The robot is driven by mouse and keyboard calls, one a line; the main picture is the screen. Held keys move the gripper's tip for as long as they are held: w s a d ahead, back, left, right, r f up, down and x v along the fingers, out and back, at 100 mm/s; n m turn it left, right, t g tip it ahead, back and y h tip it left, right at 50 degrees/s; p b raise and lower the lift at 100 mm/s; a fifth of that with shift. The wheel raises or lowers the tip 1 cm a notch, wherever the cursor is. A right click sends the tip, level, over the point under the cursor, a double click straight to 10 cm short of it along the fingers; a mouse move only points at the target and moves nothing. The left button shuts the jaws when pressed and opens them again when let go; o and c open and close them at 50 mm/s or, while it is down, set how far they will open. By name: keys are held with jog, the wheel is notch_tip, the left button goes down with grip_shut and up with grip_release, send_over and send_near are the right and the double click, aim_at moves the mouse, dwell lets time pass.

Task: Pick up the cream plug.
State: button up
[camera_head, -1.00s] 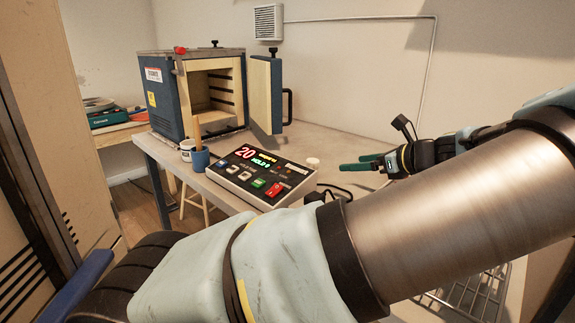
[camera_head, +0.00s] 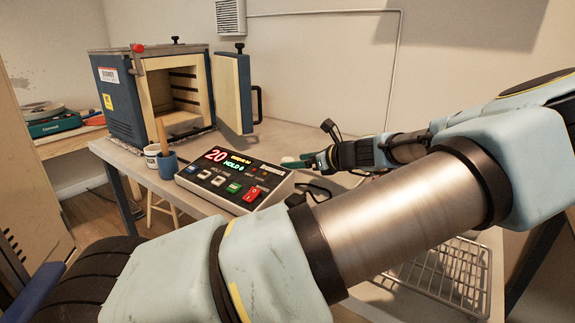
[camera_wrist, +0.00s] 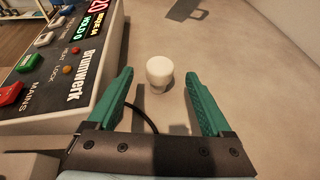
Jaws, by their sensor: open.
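The cream plug (camera_wrist: 160,72) is a small, pale, round-topped piece standing on the grey table in the wrist view. It stands just beyond and between the green fingers of my gripper (camera_wrist: 163,98), which is open and empty. In the head view my gripper (camera_head: 298,163) is beside the right end of the control box, low over the table. The plug cannot be made out clearly there.
The control box (camera_head: 232,178) stands close to the left of the plug. A kiln (camera_head: 160,92) with its door open is at the back left, with a blue cup (camera_head: 168,166) before it. A wire rack (camera_head: 445,272) lies at the right.

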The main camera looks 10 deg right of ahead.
jog(key=shift+x, duration=1.1)
grip_shut()
